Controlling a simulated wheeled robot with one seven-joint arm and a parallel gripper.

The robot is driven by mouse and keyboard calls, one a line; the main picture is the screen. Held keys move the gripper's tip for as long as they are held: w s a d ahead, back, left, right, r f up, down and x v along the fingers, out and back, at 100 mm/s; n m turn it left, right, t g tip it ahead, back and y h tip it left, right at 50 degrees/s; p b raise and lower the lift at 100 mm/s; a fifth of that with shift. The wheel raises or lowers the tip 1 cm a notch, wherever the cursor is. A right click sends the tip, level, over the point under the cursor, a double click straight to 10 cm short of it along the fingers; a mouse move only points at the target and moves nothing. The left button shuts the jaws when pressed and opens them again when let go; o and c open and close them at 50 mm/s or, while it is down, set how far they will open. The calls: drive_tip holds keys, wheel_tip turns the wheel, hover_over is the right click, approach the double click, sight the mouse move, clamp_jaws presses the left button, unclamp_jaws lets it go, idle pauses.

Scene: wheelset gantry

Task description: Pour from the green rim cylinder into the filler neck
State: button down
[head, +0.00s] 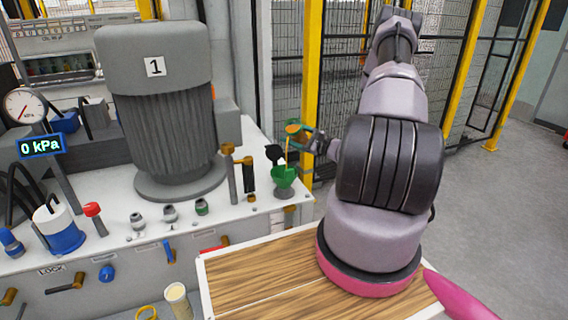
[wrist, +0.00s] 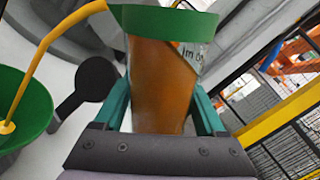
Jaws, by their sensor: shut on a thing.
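The green rim cylinder (wrist: 160,85) is clear, with amber liquid inside and a green band at its mouth. My gripper (wrist: 162,110) is shut on it, one teal finger on each side. In the head view the cylinder (head: 296,129) is tilted above the filler neck (head: 284,178), a green funnel on a grey base. A thin amber stream falls from the mouth into the funnel. In the wrist view the stream lands inside the green funnel (wrist: 30,108), where a small amber patch shows. The cylinder and funnel are apart. My gripper (head: 308,138) is small in the head view.
A black round cap (head: 274,153) stands beside the funnel. Brown-handled valves (head: 238,170) and a large grey motor (head: 157,110) marked 1 stand to the left. A wooden board (head: 265,275) lies in front. A wire fence with yellow posts (head: 312,80) is behind.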

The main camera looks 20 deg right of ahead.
drive_tip(key=shift+f+n+y, duration=0.15)
drive_tip(key=shift+n+y, duration=0.1)
drive_tip(key=shift+n, duration=1.05)
drive_tip(key=shift+f+n+y, duration=0.15)
drive_tip(key=shift+n+y, duration=0.1)
drive_tip(key=shift+n, duration=1.05)
drive_tip(key=shift+r, duration=0.15)
idle(0.5)
